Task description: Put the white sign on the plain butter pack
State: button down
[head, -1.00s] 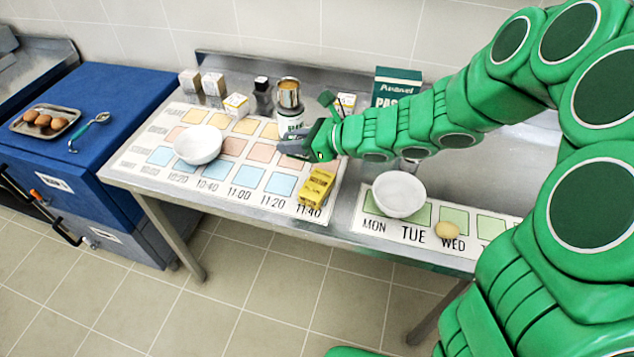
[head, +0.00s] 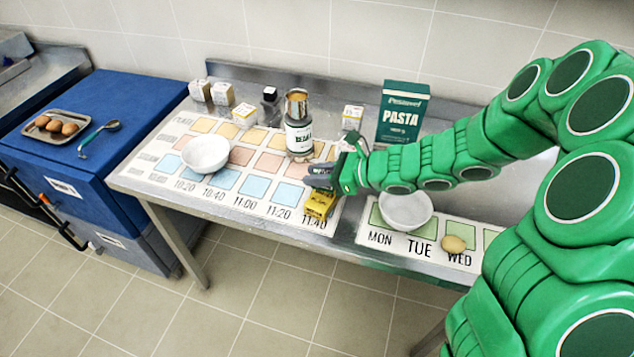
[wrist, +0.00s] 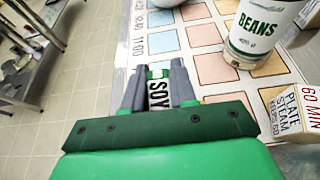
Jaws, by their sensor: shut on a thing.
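My gripper (head: 318,177) is shut on a small white sign in the head view. In the wrist view, the white sign (wrist: 159,92) sits between the two grey fingertips, shows the letters SOY and has green at its far edge. A yellow pack (head: 319,205), which looks like the butter pack, lies on the printed board by the 11:40 mark. In the head view the gripper is just above and behind this pack. I cannot tell whether the sign touches it. The pack is not visible in the wrist view.
A beans can (head: 299,138) with a metal cup on top stands behind the gripper. White bowls stand left (head: 206,152) and right (head: 405,210). A pasta box (head: 402,112) and small cartons line the back. A potato-like item (head: 453,244) lies on the weekday strip.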

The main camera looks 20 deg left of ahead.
jog(key=shift+f, duration=1.45)
jog(key=shift+f, duration=0.1)
jog(key=c, duration=0.9)
grip_release()
jog(key=shift+d+r, duration=0.2)
jog(key=v, duration=1.1)
jog(key=shift+d, duration=0.3)
